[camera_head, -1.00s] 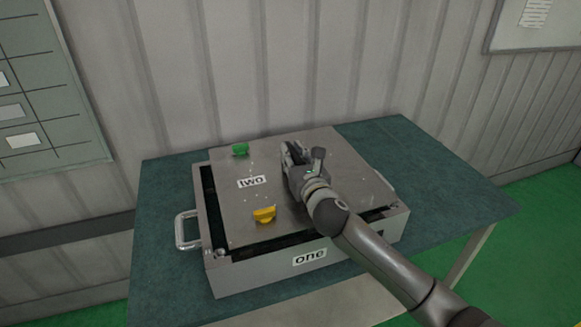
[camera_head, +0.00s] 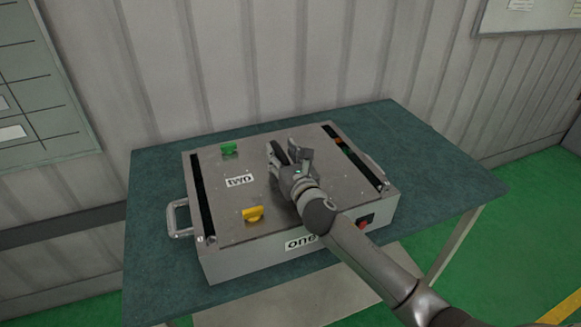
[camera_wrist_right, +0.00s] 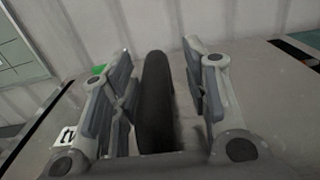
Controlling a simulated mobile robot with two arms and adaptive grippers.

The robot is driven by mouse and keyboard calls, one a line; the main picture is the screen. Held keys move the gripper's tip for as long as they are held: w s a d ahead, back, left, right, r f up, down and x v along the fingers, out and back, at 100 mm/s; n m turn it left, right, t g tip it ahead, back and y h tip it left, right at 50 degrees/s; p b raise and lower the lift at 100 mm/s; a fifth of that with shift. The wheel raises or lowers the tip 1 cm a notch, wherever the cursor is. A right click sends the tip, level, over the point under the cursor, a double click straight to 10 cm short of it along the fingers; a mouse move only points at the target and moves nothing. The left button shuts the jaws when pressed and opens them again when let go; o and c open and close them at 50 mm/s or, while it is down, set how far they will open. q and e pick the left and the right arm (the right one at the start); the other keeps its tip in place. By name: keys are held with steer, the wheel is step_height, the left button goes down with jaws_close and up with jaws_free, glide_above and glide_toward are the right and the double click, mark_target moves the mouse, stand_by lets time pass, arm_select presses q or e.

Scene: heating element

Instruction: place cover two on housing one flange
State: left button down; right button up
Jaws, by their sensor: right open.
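Cover two is a flat grey plate (camera_head: 215,180) with a "two" label, lying across the top of housing one. Housing one (camera_head: 240,258) is a grey box with a "one" label on its front. Dark gaps show along the cover's left and right sides; the cover's front edge runs close along the housing's front. My right gripper (camera_head: 287,157) is open over the cover. In the right wrist view its fingers (camera_wrist_right: 157,60) stand either side of the cover's black handle (camera_wrist_right: 155,100), with space on both sides. The flange is mostly hidden under the cover. My left gripper is not in view.
A green tab (camera_head: 229,149) and a yellow tab (camera_head: 253,214) stand on the cover. A side handle (camera_head: 178,218) sticks out left of the housing. The green-topped table (camera_head: 425,160) has free room at right. A ribbed wall stands behind.

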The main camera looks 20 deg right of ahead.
steer(key=s+b, duration=0.1)
steer(key=s, duration=1)
steer(key=shift+s+d, duration=0.15)
